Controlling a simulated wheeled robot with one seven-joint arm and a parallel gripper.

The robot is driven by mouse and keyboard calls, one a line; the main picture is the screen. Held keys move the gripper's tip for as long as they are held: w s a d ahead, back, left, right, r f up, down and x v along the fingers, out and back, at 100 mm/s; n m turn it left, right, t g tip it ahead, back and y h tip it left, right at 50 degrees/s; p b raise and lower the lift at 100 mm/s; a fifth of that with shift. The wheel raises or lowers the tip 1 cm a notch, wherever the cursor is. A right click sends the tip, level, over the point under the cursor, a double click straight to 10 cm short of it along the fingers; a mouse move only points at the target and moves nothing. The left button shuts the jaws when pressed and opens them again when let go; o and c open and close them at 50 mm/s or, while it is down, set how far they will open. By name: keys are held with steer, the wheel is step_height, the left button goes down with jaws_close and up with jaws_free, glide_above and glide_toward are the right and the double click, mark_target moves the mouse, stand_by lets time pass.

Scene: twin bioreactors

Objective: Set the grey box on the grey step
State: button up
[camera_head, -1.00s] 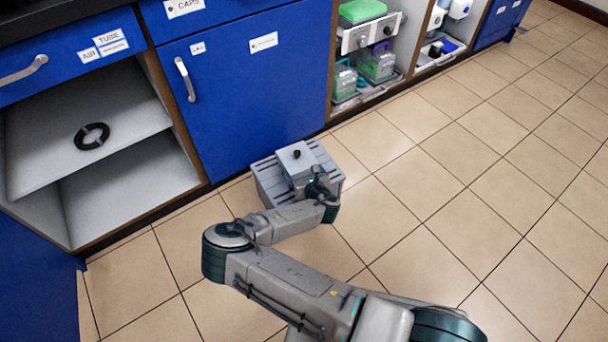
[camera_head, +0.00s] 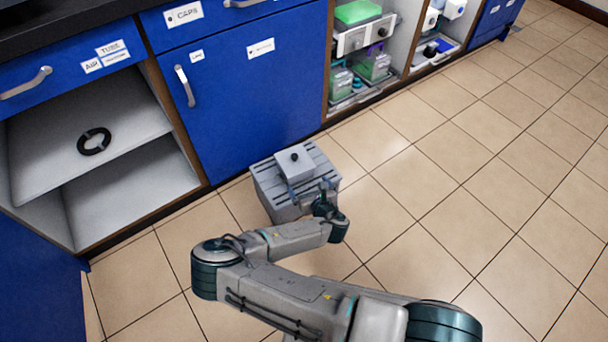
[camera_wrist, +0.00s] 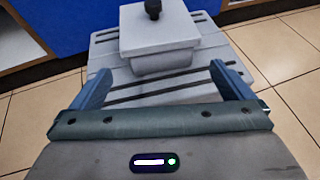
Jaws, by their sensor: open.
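The grey box (camera_head: 295,161), with a black knob on top, rests upright on the grey step (camera_head: 269,189), a grooved stool-like block on the floor by the blue cabinet. In the wrist view the grey box (camera_wrist: 157,38) sits on the grooved top of the grey step (camera_wrist: 211,55). My gripper (camera_head: 308,188) is open on the near side of the box. In the wrist view its two blue fingers (camera_wrist: 160,80) stand wide apart, with the box beyond them and a strip of bare step top between. The fingers do not touch the box.
A blue cabinet door (camera_head: 250,95) stands close behind the step. An open shelf (camera_head: 125,185) at left holds a black ring (camera_head: 94,141). Shelves at upper right hold green-topped devices (camera_head: 358,12). The tiled floor (camera_head: 450,190) to the right is clear.

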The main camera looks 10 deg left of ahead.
steer(key=s+d+r+m+g+h, duration=0.1)
steer(key=d+r+m+g+h, duration=0.15)
steer(key=d+m, duration=0.4)
steer(key=d+r+m+g+h, duration=0.1)
steer(key=d+r+m+h, duration=0.25)
steer(key=m, duration=0.65)
steer(key=s+d+r+m+g+h, duration=0.1)
steer(key=d+r+m+h, duration=0.25)
steer(key=m, duration=0.45)
steer(key=s+d+r+m+g, duration=0.1)
steer(key=s+d+r+m, duration=0.3)
steer(key=r, duration=0.5)
steer(key=s+d+r+m+g+y, duration=0.1)
steer(key=s+d+r+m+g, duration=0.1)
steer(key=s+d+r+m, duration=0.3)
steer(key=s+d+r+m+g+y, duration=0.1)
steer(key=s+d+r+m, duration=0.3)
steer(key=s+r+m, duration=0.5)
step_height(320, 180, up, 6)
steer(key=shift+s+d+r+g+p, duration=0.25)
steer(key=shift+s+g+p, duration=0.2)
steer(key=shift+s+g, duration=0.25)
steer(key=shift+w, duration=0.1)
